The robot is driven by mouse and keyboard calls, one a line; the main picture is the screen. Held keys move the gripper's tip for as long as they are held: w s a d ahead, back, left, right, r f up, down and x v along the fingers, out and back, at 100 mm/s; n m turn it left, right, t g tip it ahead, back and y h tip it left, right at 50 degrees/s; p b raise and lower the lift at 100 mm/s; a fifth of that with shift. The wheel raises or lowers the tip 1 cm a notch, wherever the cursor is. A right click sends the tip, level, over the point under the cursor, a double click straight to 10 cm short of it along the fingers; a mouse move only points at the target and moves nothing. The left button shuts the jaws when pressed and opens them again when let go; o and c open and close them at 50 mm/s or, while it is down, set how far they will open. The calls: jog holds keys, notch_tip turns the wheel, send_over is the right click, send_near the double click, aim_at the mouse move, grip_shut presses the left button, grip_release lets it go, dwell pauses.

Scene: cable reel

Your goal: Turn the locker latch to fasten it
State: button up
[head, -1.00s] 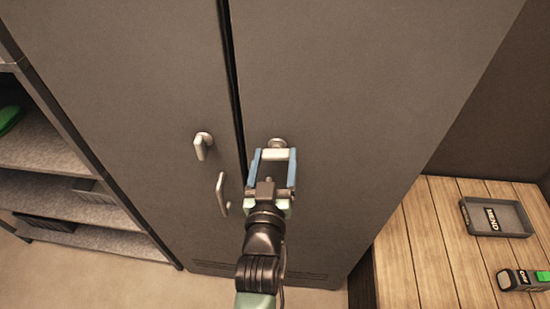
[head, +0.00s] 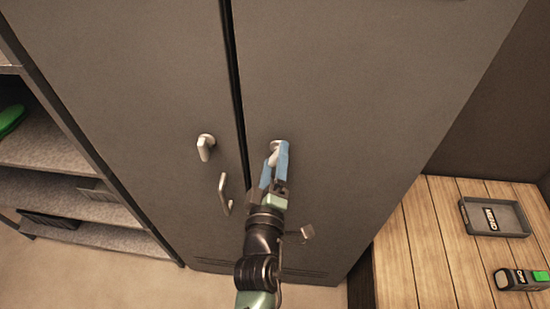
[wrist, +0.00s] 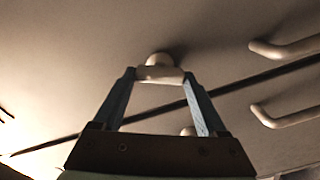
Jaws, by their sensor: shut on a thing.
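The grey two-door locker (head: 340,110) fills the middle of the head view. The latch (head: 275,146) on its right door is a pale metal lever on a round base. My gripper (head: 276,155) is shut on this latch and partly hides it in the head view. In the wrist view, the latch (wrist: 160,73) lies between the two blue fingers of my gripper (wrist: 160,77). A second, similar latch (head: 205,147) on the left door points down and stands free. It shows partly between the fingers in the wrist view (wrist: 187,131).
A bar handle (head: 223,194) is on the left door; two bar handles show at right in the wrist view. An open shelf unit (head: 70,145) stands left. A wooden table (head: 425,235) at right bears a grey tray (head: 494,216) and a dark-and-green device (head: 523,279).

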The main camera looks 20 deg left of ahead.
jog(key=n, duration=0.5)
jog(key=shift+f+p, duration=0.1)
jog(key=shift+p, duration=0.25)
jog(key=shift+n, duration=0.4)
jog(key=o, duration=1.3)
jog(key=shift+s, duration=0.15)
jog(key=b+v, duration=0.3)
jog(key=v, duration=0.9)
jog(key=shift+s, duration=0.35)
jog(key=shift+d, duration=0.1)
